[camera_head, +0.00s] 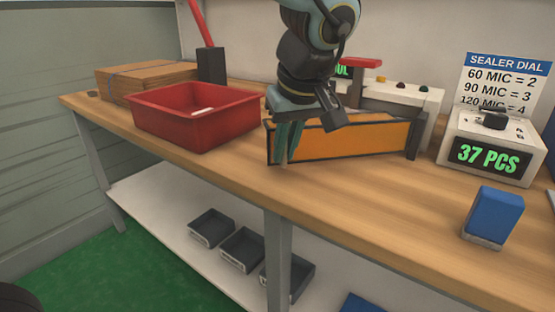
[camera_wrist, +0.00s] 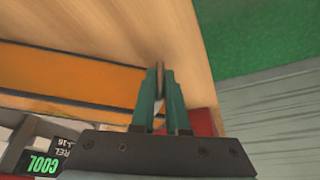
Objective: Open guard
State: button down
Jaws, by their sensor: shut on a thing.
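The guard (camera_head: 345,140) is an orange panel with a dark frame. It stands on the bench in front of the sealing machine, and its right end meets a dark post. My gripper (camera_head: 287,158) points down at the guard's left end, with its teal fingers close together there. In the wrist view the guard (camera_wrist: 60,75) runs in from the left towards my gripper (camera_wrist: 160,85). The fingers are shut on a thin part at the guard's end, mostly hidden between the tips.
A red tray (camera_head: 150,118) stands on the bench left of the guard, with a cardboard stack (camera_head: 140,80) behind it. The sealer (camera_head: 400,98) is behind the guard. A counter box (camera_head: 490,150) reading "37 PCS" and a blue block (camera_head: 494,212) stand to the right.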

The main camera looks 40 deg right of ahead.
jog(key=s+n+b, duration=0.1)
jog(key=s, duration=0.3)
jog(key=s+a+n+y+b, duration=0.1)
jog(key=s, duration=0.2)
jog(key=s+n, duration=0.2)
jog(key=s, duration=0.2)
jog(key=shift+s+a+y+b, duration=0.15)
jog(key=shift+s+y+b, duration=0.15)
jog(key=shift+b, duration=0.1)
jog(key=shift+s, duration=1)
jog(key=c, duration=0.9)
grip_release()
jog(key=shift+r, duration=0.1)
jog(key=p+v, duration=0.1)
jog(key=v, duration=0.9)
jog(key=shift+s+r, duration=0.15)
jog(key=shift+r, duration=0.1)
